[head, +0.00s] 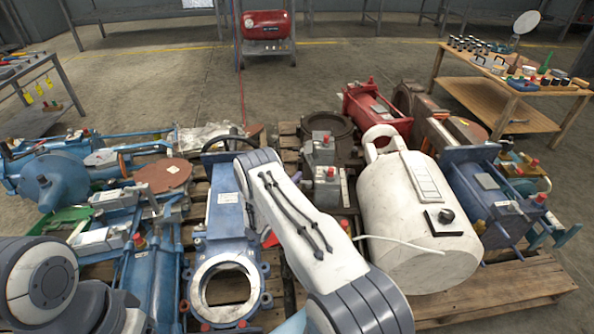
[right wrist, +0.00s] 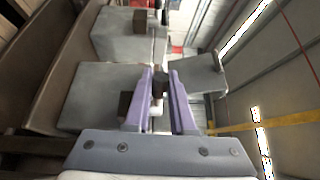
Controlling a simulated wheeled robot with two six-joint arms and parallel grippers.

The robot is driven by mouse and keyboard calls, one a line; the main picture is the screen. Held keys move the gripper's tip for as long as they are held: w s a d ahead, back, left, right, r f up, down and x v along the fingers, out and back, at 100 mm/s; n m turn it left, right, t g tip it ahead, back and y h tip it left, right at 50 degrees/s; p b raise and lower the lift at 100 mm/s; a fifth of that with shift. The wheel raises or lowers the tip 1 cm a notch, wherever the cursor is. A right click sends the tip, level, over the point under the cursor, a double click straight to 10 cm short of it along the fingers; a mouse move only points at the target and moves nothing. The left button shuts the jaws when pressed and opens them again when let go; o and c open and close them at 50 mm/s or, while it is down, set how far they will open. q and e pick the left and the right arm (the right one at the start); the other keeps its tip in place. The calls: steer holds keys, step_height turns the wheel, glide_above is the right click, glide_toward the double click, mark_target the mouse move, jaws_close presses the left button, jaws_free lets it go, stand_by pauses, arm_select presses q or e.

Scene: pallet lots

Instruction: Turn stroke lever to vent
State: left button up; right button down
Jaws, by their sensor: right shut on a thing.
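My right gripper (right wrist: 159,90) shows in the right wrist view with its two purple fingers close together. It is shut on a small dark lever knob (right wrist: 158,82) between the fingertips. Grey box-shaped housings (right wrist: 112,92) lie just left of the fingers, and a tilted grey plate (right wrist: 203,74) lies just right of them. I cannot read any vent marking. In the head view my right arm reaches up the middle and hides its own fingers; a grey actuator block (head: 322,150) stands just right of the arm. My left gripper is out of view.
Wooden pallets (head: 515,283) carry blue actuators, a white cylinder (head: 410,205) and a red actuator (head: 375,108), crowded around the arm. A workbench (head: 500,92) stands at the back right. A red compressor (head: 265,25) stands at the back. The floor between is clear.

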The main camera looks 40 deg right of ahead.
steer(key=shift+s+a+n+t+y+p, duration=0.2)
steer(key=shift+n+t+y+p, duration=0.4)
steer(key=shift+t, duration=0.25)
steer(key=shift+s+a+n+t+y+p, duration=0.15)
steer(key=shift+n+t+y+p, duration=0.35)
steer(key=shift+n+t, duration=0.3)
steer(key=shift+t, duration=0.25)
steer(key=c, duration=0.8)
jaws_free()
steer(key=shift+o, duration=0.2)
steer(key=p+v, duration=0.3)
steer(key=v, duration=0.7)
steer(key=shift+a, duration=0.2)
